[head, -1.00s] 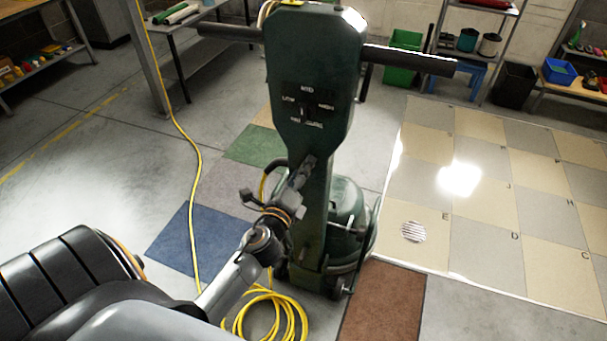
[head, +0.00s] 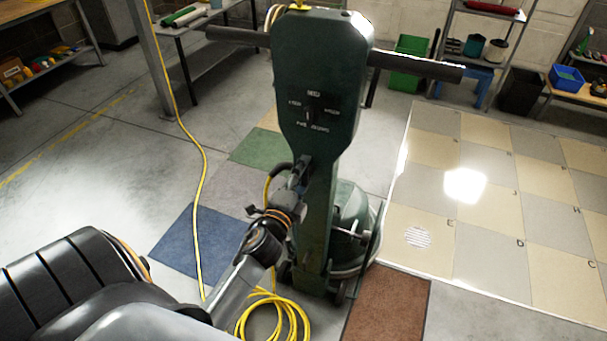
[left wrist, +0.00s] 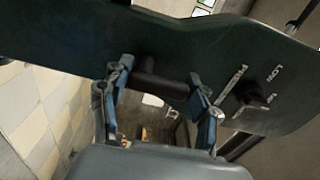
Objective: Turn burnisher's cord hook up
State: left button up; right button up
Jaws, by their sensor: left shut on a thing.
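The burnisher (head: 320,115) is dark green and stands upright in the middle of the head view, with a crossbar handle and a dial on its panel. My left gripper (head: 294,182) is at the column below the dial, shut on the cord hook. The left wrist view shows the blue-grey fingers of this gripper (left wrist: 162,98) on either side of the dark, stubby cord hook (left wrist: 152,82), which sticks out from the green column. The fingers partly hide the hook, so its exact direction is hard to tell. My right gripper is out of view.
A yellow cord (head: 203,170) runs down the floor and lies coiled (head: 275,318) by the burnisher's base. Coloured pads, blue (head: 198,242), green (head: 262,149) and brown (head: 388,305), lie around it. A tiled panel (head: 480,200) is on the right. Shelves stand at the back.

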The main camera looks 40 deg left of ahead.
pick_arm(q)
jog(key=o, duration=1.2)
jog(key=shift+c, duration=0.2)
jog(key=v, duration=1.2)
jog(key=shift+f, duration=0.1)
